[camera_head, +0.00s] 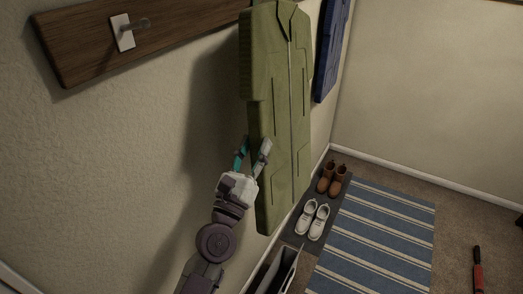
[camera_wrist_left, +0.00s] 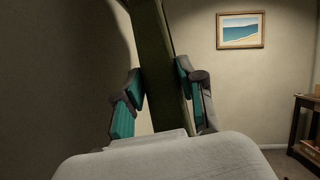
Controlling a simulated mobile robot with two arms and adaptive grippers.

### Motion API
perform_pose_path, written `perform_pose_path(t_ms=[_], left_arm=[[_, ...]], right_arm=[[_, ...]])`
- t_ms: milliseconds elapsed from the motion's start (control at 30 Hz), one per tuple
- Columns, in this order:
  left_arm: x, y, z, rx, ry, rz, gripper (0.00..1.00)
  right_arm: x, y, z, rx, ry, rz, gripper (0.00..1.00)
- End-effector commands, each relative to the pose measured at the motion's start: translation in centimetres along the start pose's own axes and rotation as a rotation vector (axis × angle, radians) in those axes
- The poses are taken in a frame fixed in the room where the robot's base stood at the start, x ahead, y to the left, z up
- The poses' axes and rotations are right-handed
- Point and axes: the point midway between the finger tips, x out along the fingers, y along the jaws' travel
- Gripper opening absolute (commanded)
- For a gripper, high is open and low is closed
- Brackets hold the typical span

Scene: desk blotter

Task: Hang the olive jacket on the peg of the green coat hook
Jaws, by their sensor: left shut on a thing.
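The olive jacket (camera_head: 280,120) hangs upright in the head view, close to the wall and in front of the board's right part. My left gripper (camera_head: 253,153) is shut on the jacket's left edge, below its middle. In the left wrist view the jacket (camera_wrist_left: 160,65) stands edge-on between the two teal-padded fingers of the gripper (camera_wrist_left: 161,95). A metal peg on a white plate (camera_head: 122,32) is on the wooden board, left of the jacket and apart from it. No green coat hook is visible; the jacket hides part of the board. My right gripper is not in view.
The wooden board (camera_head: 75,50) runs along the wall at the top. A blue garment (camera_head: 328,50) hangs behind the jacket to the right. Brown shoes (camera_head: 332,179) and white shoes (camera_head: 312,219) stand on a dark mat, beside a striped rug (camera_head: 375,240). A grey open bin (camera_head: 277,272) stands below.

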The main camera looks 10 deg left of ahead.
Motion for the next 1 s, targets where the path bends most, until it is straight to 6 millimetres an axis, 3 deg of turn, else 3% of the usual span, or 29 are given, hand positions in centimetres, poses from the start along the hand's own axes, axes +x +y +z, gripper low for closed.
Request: perform_pose_path(t_ms=[600, 1000], left_arm=[[-0.1, 3.2, -0.1, 0.0, -0.005, 0.0, 0.0], [-0.1, 3.6, -0.3, 0.0, -0.005, 0.0, 0.0]], right_arm=[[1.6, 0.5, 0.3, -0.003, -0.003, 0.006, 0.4], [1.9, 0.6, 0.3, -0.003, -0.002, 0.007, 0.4]])
